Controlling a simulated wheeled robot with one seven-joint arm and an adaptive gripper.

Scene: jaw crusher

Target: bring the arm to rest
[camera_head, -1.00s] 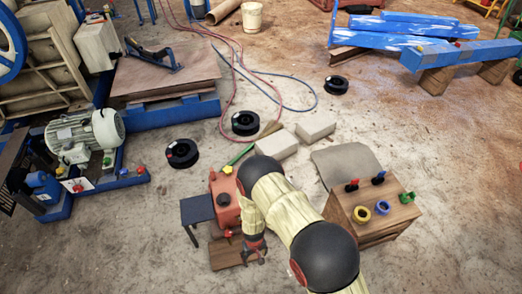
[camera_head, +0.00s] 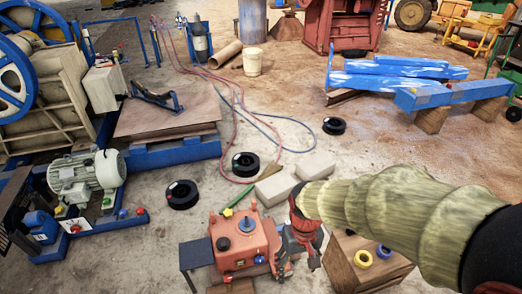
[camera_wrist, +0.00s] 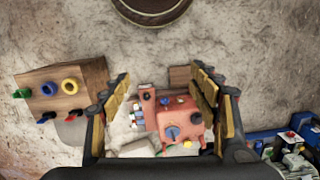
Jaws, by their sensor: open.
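My gripper (camera_wrist: 163,92) shows in the wrist view with its two yellow-padded fingers wide apart and nothing between them. It hangs above the floor, and a red machine box (camera_wrist: 180,117) appears far below between the fingers. In the head view my arm, in a ribbed pale sleeve, reaches in from the right. My gripper end (camera_head: 297,262) is beside the right side of the red box (camera_head: 245,240); its fingertips are hard to make out there.
A wooden crate (camera_head: 345,265) with coloured rings stands right of the red box, partly behind my arm. Pale blocks (camera_head: 277,188), black spools (camera_head: 182,195) and hoses lie on the floor. A grey motor (camera_head: 88,175) stands left. A round dark-rimmed object (camera_wrist: 152,10) shows at the wrist view's top.

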